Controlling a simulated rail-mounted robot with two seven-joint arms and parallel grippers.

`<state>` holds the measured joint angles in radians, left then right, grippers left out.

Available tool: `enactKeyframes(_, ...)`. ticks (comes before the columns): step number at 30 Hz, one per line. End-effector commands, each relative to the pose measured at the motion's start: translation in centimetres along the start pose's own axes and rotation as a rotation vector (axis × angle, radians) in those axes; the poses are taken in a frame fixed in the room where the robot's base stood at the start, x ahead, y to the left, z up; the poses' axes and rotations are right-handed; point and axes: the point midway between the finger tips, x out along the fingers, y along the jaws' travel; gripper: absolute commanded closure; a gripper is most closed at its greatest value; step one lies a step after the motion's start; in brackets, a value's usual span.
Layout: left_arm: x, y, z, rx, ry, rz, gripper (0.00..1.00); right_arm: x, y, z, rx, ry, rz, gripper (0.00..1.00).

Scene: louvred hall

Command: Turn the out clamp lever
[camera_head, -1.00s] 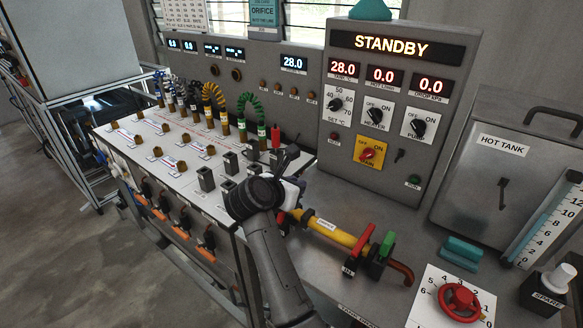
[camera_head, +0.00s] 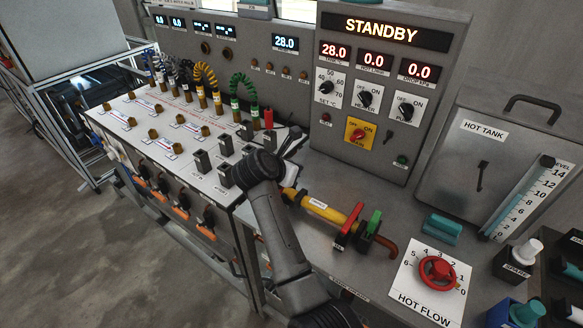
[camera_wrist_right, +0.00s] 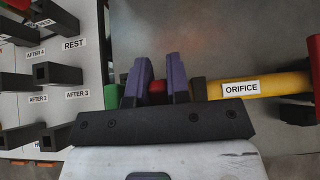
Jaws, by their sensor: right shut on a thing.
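The yellow pipe labelled ORIFICE (camera_head: 318,208) lies on the bench and also shows in the right wrist view (camera_wrist_right: 285,83). A clamp with a raised red lever (camera_head: 352,219) and a green part (camera_head: 374,222) is at its right end; its small label is too small to read. At the left end, my right gripper (camera_wrist_right: 160,75) has its two purple fingers closed on either side of a red lever (camera_wrist_right: 158,92), beside a green part (camera_wrist_right: 111,96). In the head view my right arm hides most of this left clamp. My left gripper is not in view.
A panel of black square holders (camera_head: 202,161) stands just left of my gripper. The control box reading STANDBY (camera_head: 380,29) rises behind the pipe. The red HOT FLOW knob (camera_head: 437,270) and a teal block (camera_head: 443,229) are to the right.

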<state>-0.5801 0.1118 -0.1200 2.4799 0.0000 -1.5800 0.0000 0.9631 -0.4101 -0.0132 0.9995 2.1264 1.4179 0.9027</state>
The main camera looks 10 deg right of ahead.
Motion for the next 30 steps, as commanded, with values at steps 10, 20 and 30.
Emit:
enactKeyframes(10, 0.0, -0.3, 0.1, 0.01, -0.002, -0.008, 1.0, 0.0, 0.0, 0.0, 0.0, 0.0, -0.001, 0.57)
enactKeyframes(20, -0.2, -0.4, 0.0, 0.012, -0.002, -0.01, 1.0, -0.6, 0.0, 0.1, 0.0, -0.002, -0.001, 0.57)
enactKeyframes(30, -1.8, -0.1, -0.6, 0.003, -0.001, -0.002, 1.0, -6.7, 0.0, 0.2, 0.0, -0.003, 0.001, 0.57)
